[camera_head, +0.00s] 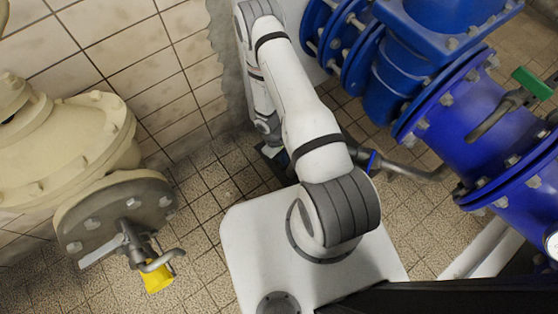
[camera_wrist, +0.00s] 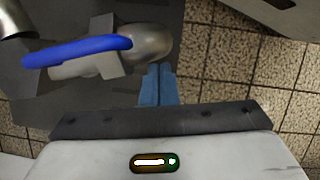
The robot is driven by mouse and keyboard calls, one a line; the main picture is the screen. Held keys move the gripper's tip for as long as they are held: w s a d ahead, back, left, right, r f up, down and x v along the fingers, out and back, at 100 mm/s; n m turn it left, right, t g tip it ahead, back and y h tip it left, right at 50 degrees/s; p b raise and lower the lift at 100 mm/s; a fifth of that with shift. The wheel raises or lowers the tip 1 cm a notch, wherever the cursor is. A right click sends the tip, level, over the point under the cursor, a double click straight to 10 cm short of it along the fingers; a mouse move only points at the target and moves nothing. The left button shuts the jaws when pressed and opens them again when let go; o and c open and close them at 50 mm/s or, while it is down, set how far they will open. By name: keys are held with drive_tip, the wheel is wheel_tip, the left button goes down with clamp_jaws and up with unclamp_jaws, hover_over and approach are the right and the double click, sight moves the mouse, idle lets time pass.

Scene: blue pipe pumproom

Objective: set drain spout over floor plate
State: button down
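In the wrist view, the drain spout (camera_wrist: 150,42) is a rounded grey metal end beside a blue lever (camera_wrist: 80,50). It appears above a flat dark grey plate (camera_wrist: 60,93), likely the floor plate; how centred it is I cannot tell. My gripper (camera_wrist: 158,68) has its blue fingers together, with only a thin seam and nothing seen between them. The fingertips are close to the spout's end; I cannot tell if they touch. In the head view, the grey pipe (camera_head: 408,171) with a blue part is partly hidden behind my arm.
A large blue pipe (camera_head: 460,135) with a green-handled valve (camera_head: 533,83) stands at the right. A cream flanged pipe (camera_head: 85,145) with a small yellow-marked valve (camera_head: 155,277) is at the left.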

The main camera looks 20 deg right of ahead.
drive_tip(key=shift+s+d, duration=0.5)
drive_tip(key=shift+s, duration=0.05)
drive_tip(key=w+a+r+p, duration=0.3)
drive_tip(key=w+a+r, duration=0.1)
drive_tip(key=w+r, duration=0.3)
wheel_tip(320, 180, up, 2)
drive_tip(key=shift+a+r+p, duration=0.15)
drive_tip(key=shift+a+p, duration=0.2)
drive_tip(key=shift+a, duration=0.05)
drive_tip(key=shift+r, duration=0.1)
